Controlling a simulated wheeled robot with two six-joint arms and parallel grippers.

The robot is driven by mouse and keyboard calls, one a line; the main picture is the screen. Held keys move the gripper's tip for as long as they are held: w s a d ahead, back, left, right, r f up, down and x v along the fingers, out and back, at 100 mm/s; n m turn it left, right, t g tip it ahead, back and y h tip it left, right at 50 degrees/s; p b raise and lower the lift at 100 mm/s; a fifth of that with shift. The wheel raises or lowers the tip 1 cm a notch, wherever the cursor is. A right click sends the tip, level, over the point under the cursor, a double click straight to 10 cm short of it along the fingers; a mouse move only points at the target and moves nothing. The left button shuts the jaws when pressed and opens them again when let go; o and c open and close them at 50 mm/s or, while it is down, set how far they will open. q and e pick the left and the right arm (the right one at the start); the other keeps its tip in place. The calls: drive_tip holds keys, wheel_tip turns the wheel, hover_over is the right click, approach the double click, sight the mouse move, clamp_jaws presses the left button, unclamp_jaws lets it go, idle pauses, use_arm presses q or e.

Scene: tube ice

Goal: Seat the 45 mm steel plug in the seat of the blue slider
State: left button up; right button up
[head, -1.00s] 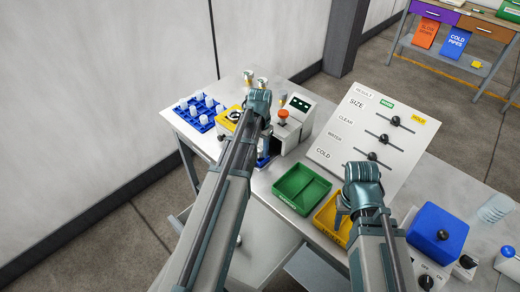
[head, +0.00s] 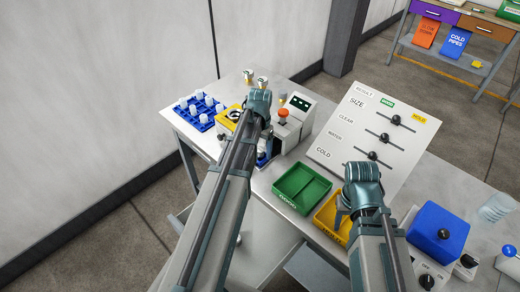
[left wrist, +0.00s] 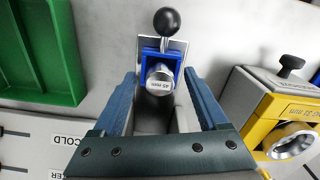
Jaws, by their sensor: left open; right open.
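A black ball knob (left wrist: 166,22) stands at the slider's far end. My left gripper (left wrist: 160,90) is open, with one finger on each side of the plug and gaps to both. In the head view my left arm (head: 258,104) mostly hides this spot. My right gripper (head: 360,188) is open above the yellow tray, far from the slider.
A yellow gauge block (left wrist: 285,105) stands close to the right of my left gripper. A green tray (head: 300,190), a yellow tray (head: 328,222) and a slanted slider panel (head: 360,135) are on the bench. A blue rack (head: 202,112) holds several ice tubes at left.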

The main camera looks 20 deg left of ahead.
sight(260, 149)
use_arm(q)
drive_tip(key=shift+r, duration=0.1)
wheel_tip(260, 149, up, 14)
drive_tip(key=p, duration=1.4)
drive_tip(key=shift+f, duration=0.2)
use_arm(e)
wheel_tip(260, 149, up, 14)
drive_tip(key=shift+f, duration=0.15)
use_arm(q)
drive_tip(key=s+d+f+m+b, duration=0.1)
drive_tip(key=s+d+f+b, duration=0.2)
drive_tip(key=s+d, duration=0.5)
drive_tip(key=s+d+f+m+y+b, duration=0.1)
drive_tip(key=s+d+f+b, duration=0.1)
drive_tip(key=s+d, duration=0.6)
drive_tip(key=d+b, duration=0.1)
drive_tip(key=d, duration=0.5)
drive_tip(key=shift+s+d+f+m, duration=0.3)
drive_tip(key=shift+d+f, duration=0.05)
drive_tip(key=shift+f, duration=0.05)
use_arm(e)
wheel_tip(260, 149, down, 6)
drive_tip(key=shift+r, duration=0.1)
